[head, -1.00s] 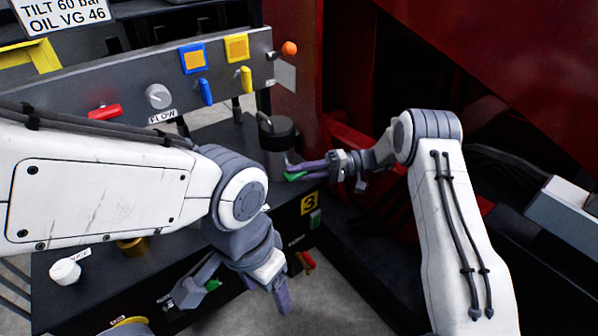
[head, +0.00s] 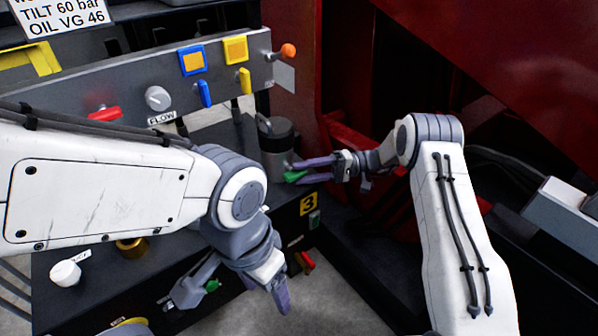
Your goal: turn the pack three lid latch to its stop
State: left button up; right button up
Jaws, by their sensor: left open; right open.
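The yellow label 3 (head: 309,204) marks the front of a dark cabinet. Above it stands a grey canister (head: 277,143) with a dark top and a handle on its left. On the cabinet front below the label is a red lever (head: 306,261); I cannot tell whether this is the lid latch. My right gripper (head: 295,172) is open, its purple fingers pointing left at the canister's lower right side; contact cannot be made out. My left gripper (head: 233,298) is open and empty, pointing down in front of the cabinet, left of the red lever.
A sloped panel behind carries a red handle (head: 104,113), a grey knob (head: 158,98), blue and yellow switches, and an orange ball lever (head: 288,50). A white knob (head: 66,273) is at lower left. A red frame (head: 500,45) fills the upper right.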

jog(key=p+v, duration=0.1)
jog(key=v, duration=0.8)
jog(key=shift+p, duration=0.3)
jog(key=shift+a, duration=0.15)
